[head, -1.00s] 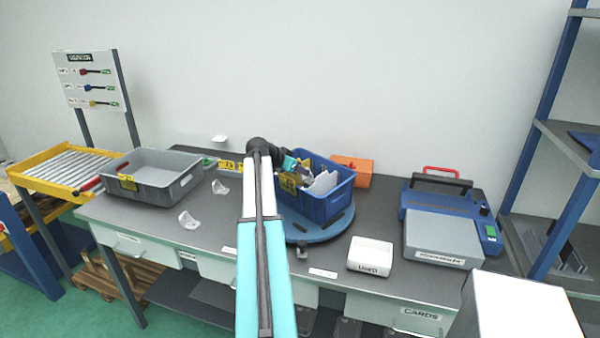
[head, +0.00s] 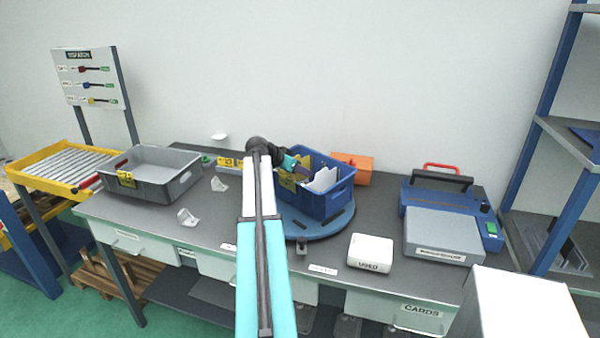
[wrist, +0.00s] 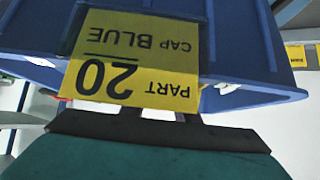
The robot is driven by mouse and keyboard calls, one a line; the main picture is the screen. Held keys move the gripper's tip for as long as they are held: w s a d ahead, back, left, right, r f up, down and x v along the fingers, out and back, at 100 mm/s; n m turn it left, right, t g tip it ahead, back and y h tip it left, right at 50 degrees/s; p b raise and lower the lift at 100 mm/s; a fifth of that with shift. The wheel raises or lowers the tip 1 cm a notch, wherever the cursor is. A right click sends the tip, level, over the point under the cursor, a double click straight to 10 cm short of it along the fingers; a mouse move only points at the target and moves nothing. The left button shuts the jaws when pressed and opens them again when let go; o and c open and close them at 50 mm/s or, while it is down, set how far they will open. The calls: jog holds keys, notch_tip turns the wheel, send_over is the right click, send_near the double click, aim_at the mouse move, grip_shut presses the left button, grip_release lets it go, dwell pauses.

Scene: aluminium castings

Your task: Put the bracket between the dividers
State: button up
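Two pale L-shaped brackets lie on the grey bench: one nearer the front (head: 187,219), one farther back (head: 219,185). My gripper (head: 303,168) is at the blue crate (head: 335,207), tipped over its left side. White upright pieces (head: 323,181) show inside the crate; I cannot tell whether they are dividers or castings. In the wrist view the crate wall (wrist: 240,45) and its yellow label (wrist: 130,60), upside down, "PART 20 CAP BLUE", fill the upper part. The finger ends are hidden behind the label and wall, so whether they hold anything is unclear.
The crate stands on a round blue turntable (head: 330,228). A grey bin (head: 180,188) is at the left, an orange box (head: 358,165) behind. A white box (head: 370,253) and a blue machine (head: 430,195) are to the right.

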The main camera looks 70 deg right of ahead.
jog(key=shift+r, duration=0.1)
dwell(0.3)
jog(key=shift+r+p, duration=0.55)
jog(key=shift+p, duration=0.1)
jog(key=b+v, duration=0.3)
jog(key=v, duration=0.9)
jog(key=shift+a+f, duration=0.1)
